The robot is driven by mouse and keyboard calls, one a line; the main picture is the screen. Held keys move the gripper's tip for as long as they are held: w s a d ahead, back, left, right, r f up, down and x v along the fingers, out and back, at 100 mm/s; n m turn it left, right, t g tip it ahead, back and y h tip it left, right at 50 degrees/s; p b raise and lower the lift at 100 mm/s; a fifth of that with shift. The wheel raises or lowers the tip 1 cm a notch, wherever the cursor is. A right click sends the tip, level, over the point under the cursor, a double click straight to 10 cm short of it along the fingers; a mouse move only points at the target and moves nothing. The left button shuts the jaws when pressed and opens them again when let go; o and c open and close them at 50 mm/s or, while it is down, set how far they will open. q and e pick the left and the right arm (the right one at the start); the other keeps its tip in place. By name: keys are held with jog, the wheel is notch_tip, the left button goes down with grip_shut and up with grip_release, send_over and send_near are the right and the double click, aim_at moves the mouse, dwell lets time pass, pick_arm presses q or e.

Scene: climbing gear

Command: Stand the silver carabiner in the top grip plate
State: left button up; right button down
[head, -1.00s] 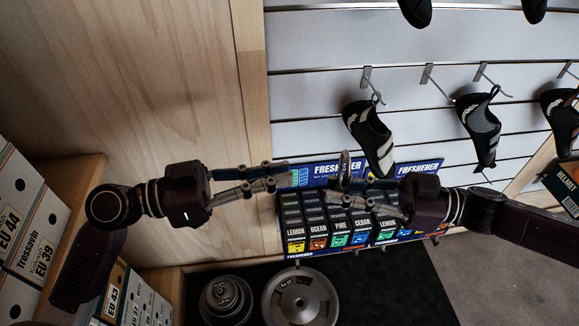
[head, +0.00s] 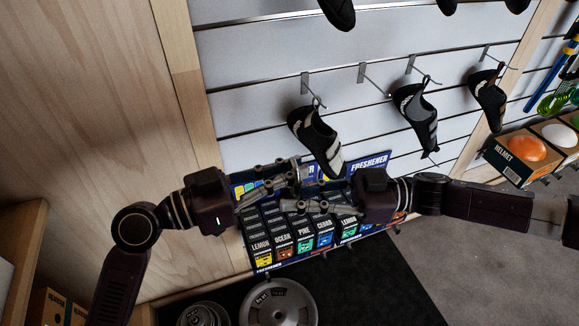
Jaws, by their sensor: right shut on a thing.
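My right gripper (head: 305,200) comes in from the right and is shut on the silver carabiner (head: 296,172), a small thin grey loop near its fingertips. The loop is hard to make out against the fingers and the dark boxes behind. My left gripper (head: 283,178) is slightly higher, fingers apart and empty, its tips close to or overlapping the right fingertips in the picture. Grey round weight plates lie at the bottom: a large plate (head: 279,303) with holes and a smaller stack (head: 203,315), both cut off by the frame. Which one is the top grip plate, I cannot tell.
A rack of freshener boxes (head: 304,240) stands behind and below both grippers. Climbing shoes (head: 316,140) hang on hooks from the slatted wall (head: 255,70). Helmet boxes (head: 512,160) are at the right. The dark mat (head: 375,285) has clear room right of the plates.

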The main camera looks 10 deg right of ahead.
pick_arm(q)
jog(key=shift+c, duration=0.4)
grip_shut()
pick_arm(e)
jog(key=c, duration=1.8)
grip_release()
jog(key=shift+o, duration=0.2)
